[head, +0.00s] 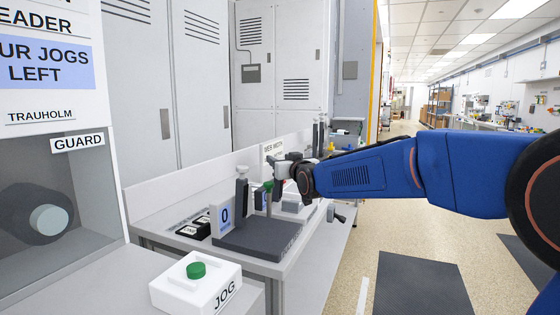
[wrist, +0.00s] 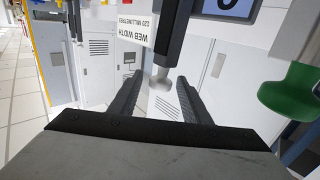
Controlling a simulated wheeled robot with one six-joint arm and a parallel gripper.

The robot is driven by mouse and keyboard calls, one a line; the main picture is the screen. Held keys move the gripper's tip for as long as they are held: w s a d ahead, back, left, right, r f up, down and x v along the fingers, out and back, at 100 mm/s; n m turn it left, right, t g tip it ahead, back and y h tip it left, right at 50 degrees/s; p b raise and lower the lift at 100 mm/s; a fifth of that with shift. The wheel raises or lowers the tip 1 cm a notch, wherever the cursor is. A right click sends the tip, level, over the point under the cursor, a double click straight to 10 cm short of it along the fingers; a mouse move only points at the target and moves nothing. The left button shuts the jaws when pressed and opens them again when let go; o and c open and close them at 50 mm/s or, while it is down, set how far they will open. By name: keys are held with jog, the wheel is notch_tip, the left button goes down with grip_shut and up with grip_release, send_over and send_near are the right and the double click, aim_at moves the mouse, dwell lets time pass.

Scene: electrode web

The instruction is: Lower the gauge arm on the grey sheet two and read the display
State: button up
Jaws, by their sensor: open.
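A gauge with a dark grey base (head: 258,237) stands on the bench at the centre of the head view. Its upright column has a silver cap (head: 242,170). A display (head: 225,215) reading 0 is beside it, and a post with a green knob (head: 268,186) rises behind. My gripper (head: 279,167) is open, above and behind the green knob. In the wrist view a dark bar with a silver tip (wrist: 160,82) shows between the open fingers; contact cannot be told. The green knob (wrist: 290,95) is right of the fingers, apart. I cannot pick out grey sheet two.
A white JOG box (head: 196,282) with a green button is at the front. A web width sign (head: 272,150) stands behind. A guarded machine (head: 50,205) is at left. The floor at right is open.

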jog(key=shift+w+a, duration=0.15)
jog(key=shift+w, duration=0.05)
grip_shut()
